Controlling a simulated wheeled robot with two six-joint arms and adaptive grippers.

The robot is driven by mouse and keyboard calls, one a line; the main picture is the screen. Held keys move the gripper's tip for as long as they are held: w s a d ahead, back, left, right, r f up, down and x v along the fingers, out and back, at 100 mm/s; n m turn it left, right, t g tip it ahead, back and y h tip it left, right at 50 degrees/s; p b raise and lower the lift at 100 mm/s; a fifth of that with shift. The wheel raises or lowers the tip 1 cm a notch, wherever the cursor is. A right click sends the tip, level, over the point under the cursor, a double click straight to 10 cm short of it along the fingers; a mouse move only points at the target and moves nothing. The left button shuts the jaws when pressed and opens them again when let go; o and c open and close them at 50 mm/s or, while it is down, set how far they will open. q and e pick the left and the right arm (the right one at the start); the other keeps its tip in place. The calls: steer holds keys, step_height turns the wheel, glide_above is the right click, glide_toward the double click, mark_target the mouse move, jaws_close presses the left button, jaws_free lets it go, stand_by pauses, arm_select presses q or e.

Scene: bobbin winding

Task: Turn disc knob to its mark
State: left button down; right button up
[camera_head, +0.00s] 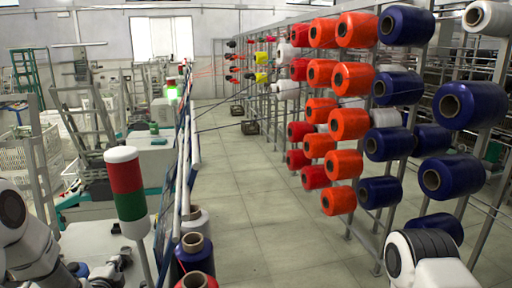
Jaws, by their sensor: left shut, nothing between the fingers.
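No disc knob or mark can be made out in the head view. My left arm comes in at the bottom left, and my left gripper (118,262) is small and partly cut off near the bottom edge. It is shut and empty, beside the pole of a red, white and green signal light (126,190). I cannot tell whether it touches anything. My right arm shows only as a white and black link at the bottom right; its gripper is out of view.
A rack with orange bobbins (349,124) and dark blue bobbins (469,104) lines the right side. Several cones, one dark blue (193,256), stand at the bottom centre. Machines fill the left.

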arm_select(q)
steer(key=shift+f, duration=0.35)
stand_by(0.3)
steer(key=shift+d, duration=0.3)
stand_by(0.3)
steer(key=shift+a+r+p, duration=0.1)
steer(key=shift+r+p, duration=0.35)
steer(key=shift+p, duration=0.2)
steer(key=p+v, duration=0.1)
steer(key=v, duration=0.1)
steer(key=f+v, duration=0.1)
steer(key=v, duration=0.2)
steer(key=shift+s+p, duration=0.35)
steer(key=shift+s, duration=0.2)
steer(key=shift+f, duration=0.1)
